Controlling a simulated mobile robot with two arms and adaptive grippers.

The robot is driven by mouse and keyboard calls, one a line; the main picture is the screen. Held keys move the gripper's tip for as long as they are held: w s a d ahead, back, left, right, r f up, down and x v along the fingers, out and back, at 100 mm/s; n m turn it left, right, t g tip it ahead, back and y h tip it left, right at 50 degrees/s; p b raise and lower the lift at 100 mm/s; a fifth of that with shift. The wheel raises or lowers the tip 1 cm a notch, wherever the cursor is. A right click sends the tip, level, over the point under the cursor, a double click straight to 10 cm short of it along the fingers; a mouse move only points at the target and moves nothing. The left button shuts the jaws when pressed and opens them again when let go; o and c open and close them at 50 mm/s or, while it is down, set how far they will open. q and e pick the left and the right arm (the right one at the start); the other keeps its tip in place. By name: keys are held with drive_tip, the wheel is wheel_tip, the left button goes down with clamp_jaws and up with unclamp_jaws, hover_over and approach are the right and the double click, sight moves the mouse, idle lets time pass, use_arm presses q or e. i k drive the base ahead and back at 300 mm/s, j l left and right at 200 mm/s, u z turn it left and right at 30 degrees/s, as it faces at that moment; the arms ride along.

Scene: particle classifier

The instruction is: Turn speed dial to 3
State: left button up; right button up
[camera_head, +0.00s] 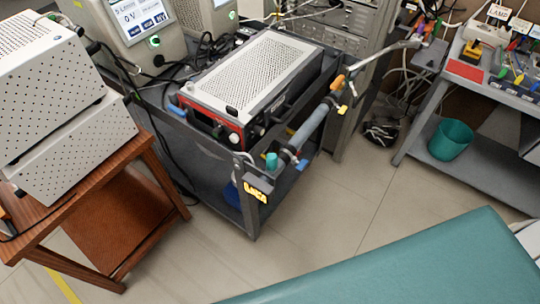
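A device with a perforated light-grey top (255,75) sits on a dark grey cart (215,165) in the middle of the head view. Its narrow red and black front (200,118) faces the lower left, and a small round white knob (234,138) shows near the front corner. A screen unit (130,20) behind it has a round green-lit control (153,41). No dial marked as speed and no number 3 can be read at this size. Neither of my grippers is in view.
Perforated white boxes (75,140) stand on a brown wooden table (150,165) at left. A teal padded surface (410,270) fills the lower right. A grey bench (430,105) with a green bin (450,139) is at right. Tiled floor (330,205) lies open between them.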

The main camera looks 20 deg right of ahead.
sight(19, 192)
drive_tip(key=k+j+u, duration=0.1)
drive_tip(key=j+u, duration=0.3)
drive_tip(key=j, duration=0.35)
drive_tip(key=j+u, duration=0.35)
drive_tip(key=j, duration=0.4)
